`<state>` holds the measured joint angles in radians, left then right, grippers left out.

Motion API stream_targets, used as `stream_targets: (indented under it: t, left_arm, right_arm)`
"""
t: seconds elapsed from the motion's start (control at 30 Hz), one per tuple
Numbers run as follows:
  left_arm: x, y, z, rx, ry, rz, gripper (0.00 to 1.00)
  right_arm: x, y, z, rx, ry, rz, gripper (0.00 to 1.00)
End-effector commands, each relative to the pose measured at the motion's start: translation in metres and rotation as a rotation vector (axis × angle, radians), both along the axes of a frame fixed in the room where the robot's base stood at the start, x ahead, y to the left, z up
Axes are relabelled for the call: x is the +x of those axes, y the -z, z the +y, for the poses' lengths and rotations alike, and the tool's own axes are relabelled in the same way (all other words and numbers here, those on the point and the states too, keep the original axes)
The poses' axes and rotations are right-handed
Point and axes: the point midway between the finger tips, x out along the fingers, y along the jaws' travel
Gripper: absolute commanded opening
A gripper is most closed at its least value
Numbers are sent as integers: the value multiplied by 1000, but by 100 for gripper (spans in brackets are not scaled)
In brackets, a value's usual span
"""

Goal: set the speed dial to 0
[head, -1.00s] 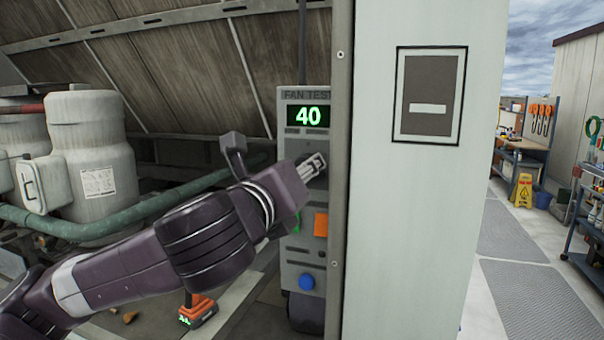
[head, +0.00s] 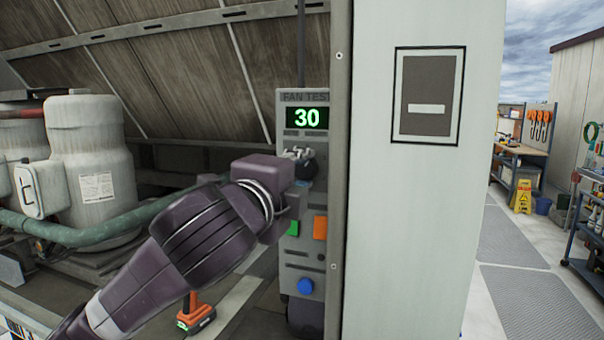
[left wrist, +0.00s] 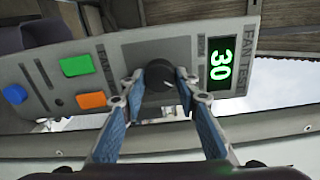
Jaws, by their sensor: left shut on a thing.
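The fan test panel (head: 308,259) is a grey upright box with a green display reading 30 (head: 307,117); the display also shows in the left wrist view (left wrist: 221,64). Below the display is the dark round speed dial (head: 306,170), partly hidden by my left gripper (head: 300,155) in the head view. In the left wrist view the dial (left wrist: 157,76) sits between the fingertips of my left gripper (left wrist: 157,84), which is shut on it. My right gripper is not in view.
The panel also carries a green button (head: 293,228), an orange button (head: 320,227) and a blue button (head: 305,286). A pale cabinet wall (head: 420,220) stands close to its right. An orange drill (head: 196,314) stands below my left arm.

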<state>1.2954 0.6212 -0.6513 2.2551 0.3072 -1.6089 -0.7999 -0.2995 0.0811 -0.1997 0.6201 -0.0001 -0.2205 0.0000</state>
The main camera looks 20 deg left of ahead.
Motion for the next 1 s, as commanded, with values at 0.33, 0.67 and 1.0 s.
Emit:
stream_targets:
  t: [0.33, 0.67, 1.0]
  left_arm:
    - [0, 1, 0, -319, 0, 15, 5]
    - [0, 0, 0, -529, 0, 22, 5]
    - [1, 0, 0, -614, -2, 25, 5]
  right_arm:
    - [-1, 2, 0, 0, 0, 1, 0]
    - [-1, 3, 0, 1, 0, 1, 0]
    - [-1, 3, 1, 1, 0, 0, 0]
